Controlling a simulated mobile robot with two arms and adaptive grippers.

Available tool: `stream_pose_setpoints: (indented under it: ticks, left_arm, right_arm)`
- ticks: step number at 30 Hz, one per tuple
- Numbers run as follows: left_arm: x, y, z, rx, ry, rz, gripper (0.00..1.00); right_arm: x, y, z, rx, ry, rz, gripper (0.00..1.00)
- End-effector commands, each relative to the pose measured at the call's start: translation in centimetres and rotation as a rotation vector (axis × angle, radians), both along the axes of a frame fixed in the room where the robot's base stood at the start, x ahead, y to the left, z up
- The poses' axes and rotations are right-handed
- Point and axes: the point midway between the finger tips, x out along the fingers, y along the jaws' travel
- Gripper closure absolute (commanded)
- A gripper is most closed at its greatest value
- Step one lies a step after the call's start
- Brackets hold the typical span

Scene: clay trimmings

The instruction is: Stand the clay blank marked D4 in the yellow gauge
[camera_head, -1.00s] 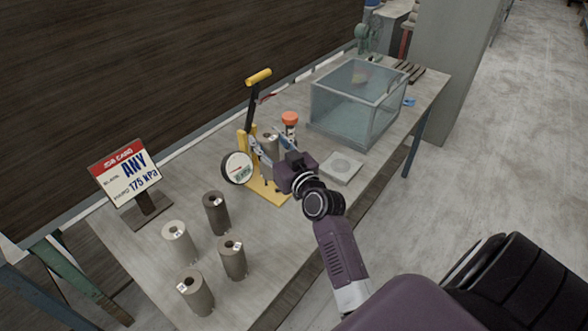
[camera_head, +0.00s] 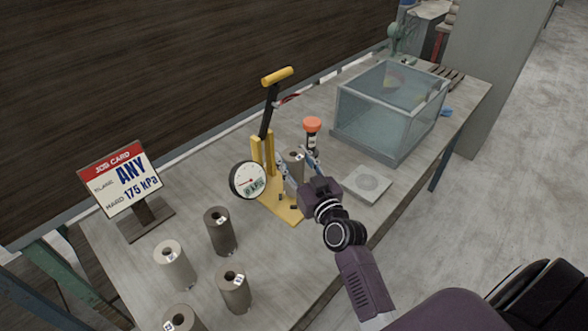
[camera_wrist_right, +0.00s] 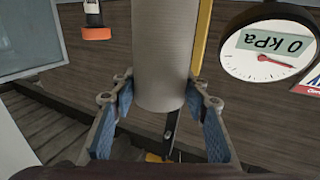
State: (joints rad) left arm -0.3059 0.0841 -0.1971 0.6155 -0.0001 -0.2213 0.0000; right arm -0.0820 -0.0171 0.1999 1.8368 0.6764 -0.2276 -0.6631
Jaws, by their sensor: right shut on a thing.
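The yellow gauge (camera_head: 284,212) stands on the table, with a yellow base, an upright, a black lever with a yellow handle, and a round dial reading 0 kPa (camera_head: 248,180). My right gripper (camera_head: 297,168) is shut on a grey clay blank (camera_head: 292,158), held upright beside the gauge's upright and over its base. The blank also fills the middle of the right wrist view (camera_wrist_right: 165,50), between the blue finger pads (camera_wrist_right: 158,112). Its mark is too small to read. I cannot tell whether its bottom touches the base. My left gripper is not in view.
Several other blanks stand front left, including a dark one (camera_head: 221,232) and a pale one (camera_head: 174,264). A job card (camera_head: 120,180) reads ANY, 175 kPa. An orange-topped item (camera_head: 312,126), a glass box (camera_head: 388,112) and a grey plate (camera_head: 367,185) stand close behind and right.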

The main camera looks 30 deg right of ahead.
Motion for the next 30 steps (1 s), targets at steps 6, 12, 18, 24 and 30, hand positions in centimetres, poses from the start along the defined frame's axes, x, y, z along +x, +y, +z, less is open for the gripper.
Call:
stream_pose_setpoints:
  ticks: [6,12,18,24,30]
  left_arm:
    - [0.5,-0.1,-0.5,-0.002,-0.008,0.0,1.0]
    - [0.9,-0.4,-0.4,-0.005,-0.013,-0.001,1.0]
    - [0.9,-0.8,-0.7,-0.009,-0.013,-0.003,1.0]
    - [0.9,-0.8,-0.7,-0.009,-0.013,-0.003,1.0]
    - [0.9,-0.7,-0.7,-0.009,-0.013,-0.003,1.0]
  right_arm:
    - [0.0,-0.1,-2.8,-0.003,-0.001,-0.001,1.0]
    - [0.0,-0.1,-2.9,-0.001,-0.003,-0.002,1.0]
    - [0.0,-0.1,-3.3,-0.001,-0.003,-0.002,1.0]
    - [0.0,0.0,-3.5,0.0,0.003,0.0,0.41]
    - [0.0,0.0,-3.5,-0.001,0.003,0.0,0.41]
